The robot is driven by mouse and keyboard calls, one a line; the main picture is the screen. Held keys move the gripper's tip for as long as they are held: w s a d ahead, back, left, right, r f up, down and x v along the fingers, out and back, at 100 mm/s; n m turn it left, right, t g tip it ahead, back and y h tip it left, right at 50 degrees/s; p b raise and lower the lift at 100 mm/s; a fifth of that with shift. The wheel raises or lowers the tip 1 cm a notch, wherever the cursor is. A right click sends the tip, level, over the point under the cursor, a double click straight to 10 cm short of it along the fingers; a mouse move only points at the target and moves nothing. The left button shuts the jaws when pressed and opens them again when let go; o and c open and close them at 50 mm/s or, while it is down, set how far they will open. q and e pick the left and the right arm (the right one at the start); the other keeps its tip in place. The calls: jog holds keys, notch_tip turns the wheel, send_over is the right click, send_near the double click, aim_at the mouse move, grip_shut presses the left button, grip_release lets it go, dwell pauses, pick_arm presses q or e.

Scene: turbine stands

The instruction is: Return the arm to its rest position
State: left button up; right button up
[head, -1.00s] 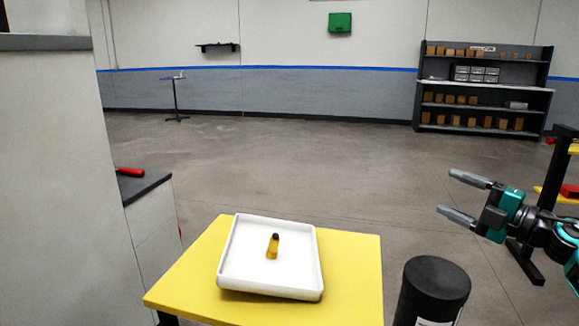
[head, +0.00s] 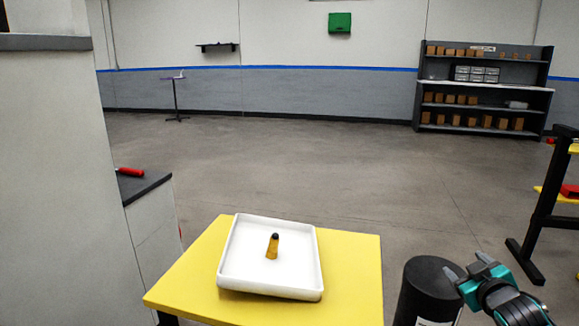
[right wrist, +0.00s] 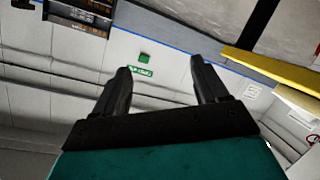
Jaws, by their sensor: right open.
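My right gripper (head: 468,270) is at the lower right of the head view, beside the black cylinder. Its two fingers are apart with nothing between them. My left gripper is in neither view. A small yellow piece with a dark top (head: 273,246) stands upright in a white tray (head: 308,292), well to the left of my right gripper.
The tray sits on a yellow table (head: 355,262). A black cylinder (head: 436,275) with a white label stands right of the table. A dark rack (head: 548,195) with yellow shelves is at the right edge. A cabinet (head: 150,215) is at left.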

jog(key=s+a+f+g+y, duration=0.2)
jog(key=s+a+f+y, duration=0.1)
jog(key=s+a+f, duration=0.9)
jog(key=s+a+f+m+g+y, duration=0.2)
jog(key=s+a+f, duration=0.1)
jog(key=s+a, duration=1.05)
pick_arm(q)
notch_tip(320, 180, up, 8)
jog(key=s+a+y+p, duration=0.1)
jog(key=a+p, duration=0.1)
jog(key=p, duration=1)
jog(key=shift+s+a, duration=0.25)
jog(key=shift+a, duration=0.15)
pick_arm(e)
jog(key=s+d+r+h, duration=0.1)
jog(key=s+d+r, duration=0.2)
jog(key=r, duration=0.5)
jog(key=shift+s+d, duration=0.25)
jog(key=shift+d, duration=0.3)
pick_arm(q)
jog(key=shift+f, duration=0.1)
